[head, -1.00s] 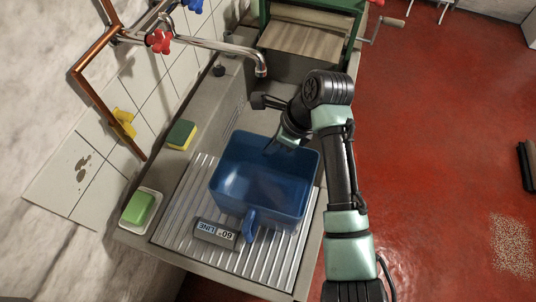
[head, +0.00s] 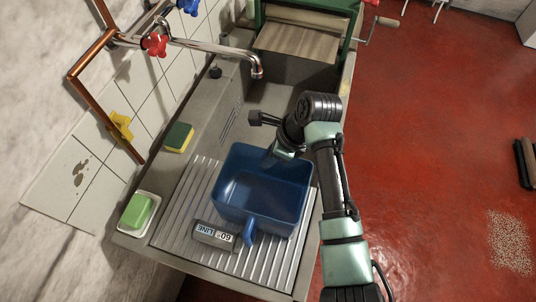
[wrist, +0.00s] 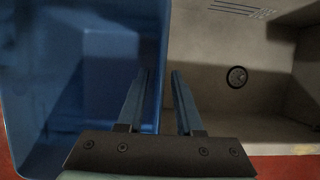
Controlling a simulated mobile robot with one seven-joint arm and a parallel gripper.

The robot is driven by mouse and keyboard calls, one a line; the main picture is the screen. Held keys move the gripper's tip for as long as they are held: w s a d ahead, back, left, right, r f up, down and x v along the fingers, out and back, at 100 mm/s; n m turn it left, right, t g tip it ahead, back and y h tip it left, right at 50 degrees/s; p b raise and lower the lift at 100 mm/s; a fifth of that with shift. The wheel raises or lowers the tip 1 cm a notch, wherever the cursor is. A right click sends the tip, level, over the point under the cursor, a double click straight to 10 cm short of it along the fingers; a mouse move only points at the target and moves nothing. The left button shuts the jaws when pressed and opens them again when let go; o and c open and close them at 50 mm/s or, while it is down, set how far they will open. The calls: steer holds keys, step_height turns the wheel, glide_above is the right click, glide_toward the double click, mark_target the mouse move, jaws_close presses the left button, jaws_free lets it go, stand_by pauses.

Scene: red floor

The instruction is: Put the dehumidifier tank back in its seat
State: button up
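The blue open-topped tank (head: 262,222) stands upright on the ribbed drainboard beside the sink, with a blue handle on its near side. It fills the left of the wrist view (wrist: 60,95) and looks empty. My gripper (wrist: 159,73) is at the tank's far rim, reaching down from above. Its two fingers are apart, one on the tank's inner side and one on the sink side, with the tank wall between them. A narrow gap shows beside the right finger. In the head view my wrist partly hides the fingers. I see no dehumidifier or seat.
A grey block labelled "60° LINE" (head: 214,236) lies against the tank's near side. A sponge (head: 178,138) and green soap in a dish (head: 137,211) lie on the left ledge. The tap (head: 257,66) overhangs the sink. Red floor (head: 430,150) is open at right.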

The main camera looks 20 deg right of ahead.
steer(key=b+v, duration=0.1)
steer(key=v, duration=1.1)
steer(key=shift+r, duration=0.2)
steer(key=shift+w, duration=0.15)
